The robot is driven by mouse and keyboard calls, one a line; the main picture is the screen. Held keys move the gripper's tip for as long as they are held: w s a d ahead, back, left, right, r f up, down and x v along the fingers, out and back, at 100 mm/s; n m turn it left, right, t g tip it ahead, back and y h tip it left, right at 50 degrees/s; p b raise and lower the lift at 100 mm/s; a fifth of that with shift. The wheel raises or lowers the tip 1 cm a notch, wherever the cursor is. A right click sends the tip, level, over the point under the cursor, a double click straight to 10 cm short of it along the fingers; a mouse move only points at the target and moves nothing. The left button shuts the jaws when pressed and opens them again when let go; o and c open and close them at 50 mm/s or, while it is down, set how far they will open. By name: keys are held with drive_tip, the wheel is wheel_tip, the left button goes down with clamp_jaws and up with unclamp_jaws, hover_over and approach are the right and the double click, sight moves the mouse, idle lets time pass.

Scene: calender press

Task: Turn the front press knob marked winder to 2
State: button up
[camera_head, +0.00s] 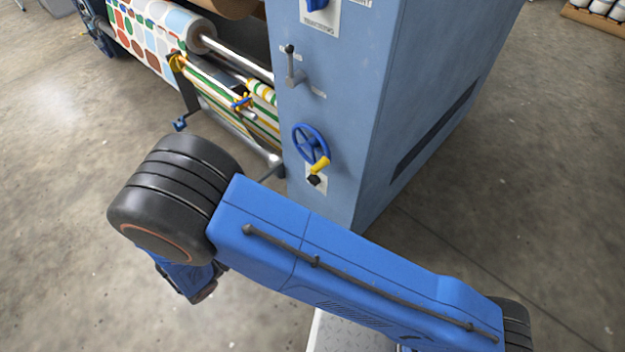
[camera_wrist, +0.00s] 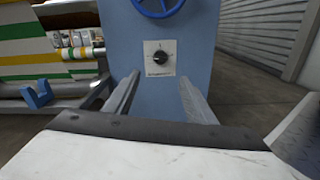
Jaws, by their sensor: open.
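A black knob (camera_wrist: 160,56) sits on a white square plate low on the blue press cabinet, straight ahead in the wrist view. The lettering below it is too small to read, so I cannot tell if it says winder or where the knob points. In the head view a dark knob (camera_head: 314,180) shows below the handwheel, partly behind its yellow handle. A blue knob (camera_head: 317,5) with a plate shows at the top edge. My gripper (camera_wrist: 160,95) is open and empty, its two fingers apart, below and short of the black knob. It is hidden in the head view.
A blue handwheel (camera_head: 311,144) with a yellow handle sits just above the dark knob, and a grey lever (camera_head: 292,66) is higher up. Rollers with patterned fabric (camera_head: 160,40) are at left.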

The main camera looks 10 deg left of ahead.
sight(310, 182)
drive_tip(key=x, duration=1.7)
drive_tip(key=c, duration=1)
